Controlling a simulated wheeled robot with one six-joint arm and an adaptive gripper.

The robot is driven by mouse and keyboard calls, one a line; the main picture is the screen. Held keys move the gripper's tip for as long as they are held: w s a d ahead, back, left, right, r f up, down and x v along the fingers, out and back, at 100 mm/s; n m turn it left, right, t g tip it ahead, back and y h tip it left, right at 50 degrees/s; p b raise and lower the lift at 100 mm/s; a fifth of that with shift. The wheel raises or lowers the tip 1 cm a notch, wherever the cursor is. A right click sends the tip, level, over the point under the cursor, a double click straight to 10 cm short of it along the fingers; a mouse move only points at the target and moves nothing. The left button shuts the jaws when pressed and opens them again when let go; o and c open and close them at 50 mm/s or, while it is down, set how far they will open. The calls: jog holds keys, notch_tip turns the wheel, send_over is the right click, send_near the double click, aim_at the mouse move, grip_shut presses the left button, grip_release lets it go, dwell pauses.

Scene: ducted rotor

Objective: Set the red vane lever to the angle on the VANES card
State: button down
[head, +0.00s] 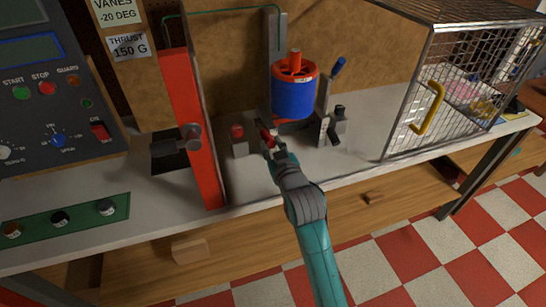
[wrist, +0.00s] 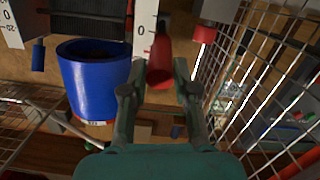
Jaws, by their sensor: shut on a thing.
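The VANES card (head: 115,12) at the upper left of the head view reads -20 DEG. The red vane lever (wrist: 160,65) has a red handle beside a white scale strip (wrist: 143,35) with a 0 mark in the wrist view. My gripper (wrist: 159,72) has a finger on each side of this handle and is shut on it. In the head view my gripper (head: 273,147) is low in front of the blue duct (head: 293,98). It hides most of the lever there, and the exact lever angle cannot be read.
A tall red panel (head: 190,130) stands left of the duct. A wire cage (head: 455,85) with a yellow handle (head: 428,107) stands to the right. A lever with a blue knob (head: 338,66) is right of the duct. A control panel (head: 50,90) is at far left.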

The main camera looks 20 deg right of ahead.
aim_at(272, 141)
jog(key=shift+w+r, duration=0.2)
jog(key=shift+r, duration=0.6)
jog(key=shift+w+r, duration=0.15)
jog(key=shift+r, duration=0.65)
jog(key=c, duration=0.9)
grip_release()
jog(key=shift+f, duration=0.2)
jog(key=shift+s, duration=0.25)
jog(key=s, duration=0.3)
jog(key=s+r, duration=0.1)
jog(key=s, duration=0.7)
jog(key=shift+s+a+r, duration=0.1)
jog(key=shift+s+r, duration=0.1)
